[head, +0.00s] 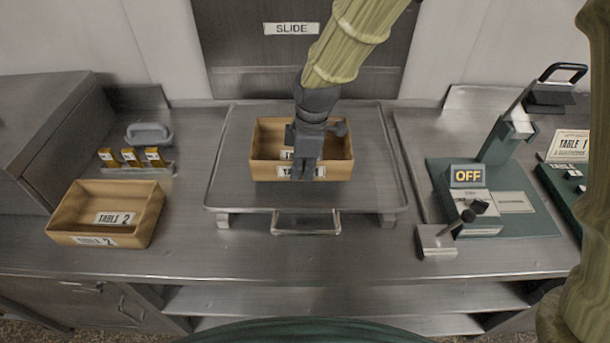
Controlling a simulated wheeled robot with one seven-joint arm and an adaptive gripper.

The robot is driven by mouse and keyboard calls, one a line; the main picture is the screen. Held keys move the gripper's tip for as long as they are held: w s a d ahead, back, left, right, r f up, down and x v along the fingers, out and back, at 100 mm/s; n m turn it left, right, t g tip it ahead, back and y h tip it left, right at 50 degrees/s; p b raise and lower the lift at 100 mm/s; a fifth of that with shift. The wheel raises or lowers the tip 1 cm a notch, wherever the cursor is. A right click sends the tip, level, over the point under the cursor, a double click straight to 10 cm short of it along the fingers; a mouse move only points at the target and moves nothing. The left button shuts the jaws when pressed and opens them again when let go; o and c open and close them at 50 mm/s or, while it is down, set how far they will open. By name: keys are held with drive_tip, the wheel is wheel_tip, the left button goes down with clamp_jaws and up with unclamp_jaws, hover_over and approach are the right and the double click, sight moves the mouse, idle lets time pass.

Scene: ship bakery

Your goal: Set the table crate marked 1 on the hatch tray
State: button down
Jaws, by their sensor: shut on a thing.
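A wooden crate (340,169) is over the middle of the hatch tray (230,190), in front of the hatch marked SLIDE. Its front label is mostly covered by my gripper, so its number cannot be read. My gripper (305,174) comes down from above and is shut on the crate's front wall. The crate looks level. I cannot tell whether its base touches the tray. The hatch tray is a raised grey metal plate on short feet with a wire handle (306,231) at its front.
A second wooden crate marked TABLE 2 (150,215) stands on the counter at the left, near several small yellow blocks (130,157) in a rack. At the right are a green device with an OFF display (467,175) and a TABLE 1 sign (569,146).

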drive_tip(key=shift+w+d, duration=0.2)
drive_tip(key=shift+d, duration=0.2)
drive_tip(key=shift+a+f+p, duration=0.1)
drive_tip(key=shift+f+p, duration=0.7)
drive_tip(key=shift+f, duration=1)
drive_tip(key=c, duration=1.6)
unclamp_jaws()
drive_tip(key=shift+f, duration=0.1)
drive_tip(key=shift+c, duration=0.2)
drive_tip(key=r, duration=0.4)
drive_tip(key=d+r+b, duration=0.1)
drive_tip(key=r, duration=0.3)
drive_tip(key=r+b, duration=0.1)
drive_tip(key=r, duration=0.3)
drive_tip(key=shift+s+d+r, duration=0.1)
drive_tip(key=shift+s+d, duration=0.05)
drive_tip(key=shift+d, duration=0.15)
